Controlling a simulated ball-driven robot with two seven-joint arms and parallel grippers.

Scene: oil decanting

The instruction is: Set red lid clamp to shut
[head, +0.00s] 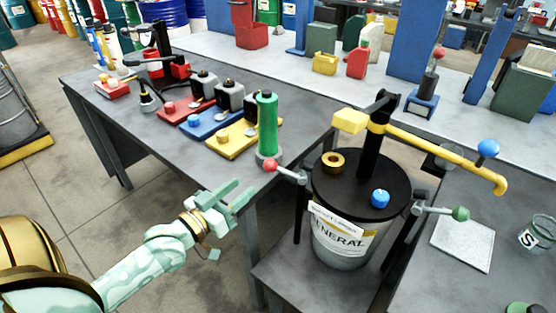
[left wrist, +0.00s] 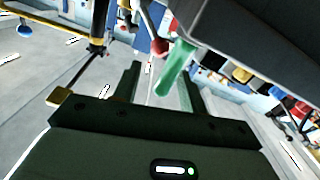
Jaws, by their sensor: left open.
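The red lid clamp (head: 270,165) is a grey lever with a red ball end on the left side of the drum (head: 340,240). Its lever sticks outward to the left, away from the black lid (head: 350,190). My left gripper (head: 240,193) is open and empty, left of and a little below the red ball, apart from it. In the left wrist view the open fingers (left wrist: 160,88) point toward the drum area, and a red ball (left wrist: 160,47) shows beyond them. Another clamp with a green ball (head: 460,213) sits on the drum's right side. My right gripper is not in view.
A green cylinder (head: 267,125) stands at the near corner of the grey table (head: 120,110), close behind the red ball. A pump with a yellow bar (head: 430,147) rises from the lid. Floor left of the drum stand (head: 290,275) is free.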

